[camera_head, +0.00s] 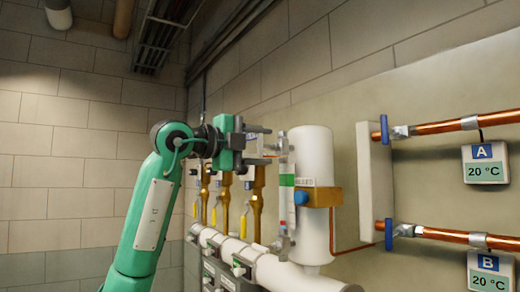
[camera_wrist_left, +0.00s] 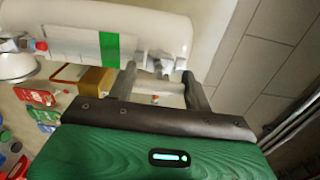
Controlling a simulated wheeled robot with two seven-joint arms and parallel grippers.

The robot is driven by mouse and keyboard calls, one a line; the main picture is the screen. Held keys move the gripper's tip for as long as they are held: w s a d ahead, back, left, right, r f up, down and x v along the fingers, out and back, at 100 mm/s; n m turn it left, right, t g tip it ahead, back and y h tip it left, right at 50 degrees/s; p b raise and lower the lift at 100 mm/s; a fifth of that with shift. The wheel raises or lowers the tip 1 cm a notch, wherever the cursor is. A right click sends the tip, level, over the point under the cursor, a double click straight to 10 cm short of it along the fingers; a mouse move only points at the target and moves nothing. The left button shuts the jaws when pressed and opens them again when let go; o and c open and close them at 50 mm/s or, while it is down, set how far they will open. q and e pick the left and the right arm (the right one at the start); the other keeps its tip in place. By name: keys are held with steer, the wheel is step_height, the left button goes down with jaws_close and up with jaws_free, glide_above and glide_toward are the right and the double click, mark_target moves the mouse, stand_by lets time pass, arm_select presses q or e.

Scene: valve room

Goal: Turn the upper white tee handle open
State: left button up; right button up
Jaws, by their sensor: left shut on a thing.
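The upper white tee handle (camera_wrist_left: 157,66) is small and pale, at the top end of the sight glass (camera_head: 287,190) beside the white cylinder. My left gripper (camera_head: 263,145) reaches it from the left, and its two fingers are shut on the handle. In the left wrist view the fingers (camera_wrist_left: 160,85) stand on either side of the handle, which is partly hidden. How far the handle is turned is hard to tell. A lower valve (camera_head: 282,243) sits at the bottom end of the sight glass. My right gripper is not in view.
The white cylinder (camera_head: 313,220) with a brass block (camera_head: 322,196) stands just right of the gripper. Brass valves with yellow handles (camera_head: 243,226) rise from a white manifold (camera_head: 232,250) below. Copper pipes (camera_head: 450,127) with blue handles are farther right.

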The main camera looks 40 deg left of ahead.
arm_select(q)
steer(key=shift+a+r+n, duration=0.1)
steer(key=shift+n, duration=0.2)
steer(key=o, duration=1)
steer(key=b+v, duration=0.5)
steer(key=v, duration=0.9)
steer(key=shift+w, duration=0.1)
